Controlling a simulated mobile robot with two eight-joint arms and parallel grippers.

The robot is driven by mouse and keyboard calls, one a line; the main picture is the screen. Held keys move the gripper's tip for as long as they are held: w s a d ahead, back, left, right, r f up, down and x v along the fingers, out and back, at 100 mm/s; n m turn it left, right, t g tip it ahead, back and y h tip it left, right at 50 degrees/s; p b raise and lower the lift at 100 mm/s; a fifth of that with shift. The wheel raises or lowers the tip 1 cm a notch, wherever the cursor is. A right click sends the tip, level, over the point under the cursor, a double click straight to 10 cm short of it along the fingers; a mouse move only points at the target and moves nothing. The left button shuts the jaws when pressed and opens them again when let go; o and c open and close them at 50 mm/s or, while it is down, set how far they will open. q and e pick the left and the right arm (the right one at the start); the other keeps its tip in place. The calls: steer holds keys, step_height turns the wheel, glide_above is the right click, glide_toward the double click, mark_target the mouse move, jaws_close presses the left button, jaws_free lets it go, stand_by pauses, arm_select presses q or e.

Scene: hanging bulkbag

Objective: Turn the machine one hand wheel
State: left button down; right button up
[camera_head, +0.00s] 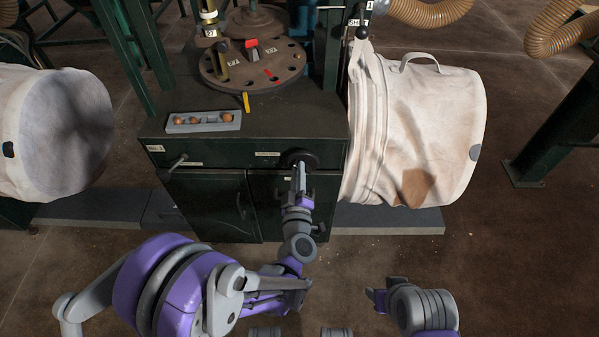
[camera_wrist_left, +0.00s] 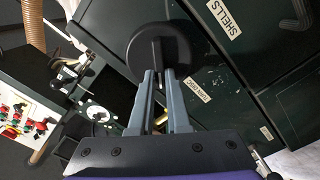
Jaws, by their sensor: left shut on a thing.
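The hand wheel (camera_head: 300,157) is a dark round disc on the front of the green machine cabinet (camera_head: 203,200), near its right side. In the left wrist view the wheel (camera_wrist_left: 160,45) shows as a black disc at the fingertips. My left gripper (camera_head: 299,169) reaches up to the wheel from the front. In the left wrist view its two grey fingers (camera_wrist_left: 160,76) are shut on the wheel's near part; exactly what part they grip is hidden. My right gripper (camera_head: 376,298) is low in the head view, away from the machine, and its jaws are not clear.
A round turntable (camera_head: 252,64) and a grey tray (camera_head: 204,122) with small brown pieces stand on the cabinet top. White bulk bags hang left (camera_head: 55,130) and right (camera_head: 430,130) of it. Green posts (camera_head: 563,130) stand around. The floor in front is clear.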

arm_select(q)
steer(key=shift+a+f+n+b, duration=0.1)
steer(key=shift+f+n+b, duration=0.05)
steer(key=shift+n, duration=0.7)
steer(key=shift+a+f+n+b, duration=0.1)
steer(key=shift+n+b, duration=0.05)
steer(key=shift+n, duration=0.7)
steer(key=c, duration=0.9)
jaws_free()
steer(key=s, duration=1.1)
steer(key=shift+w, duration=0.1)
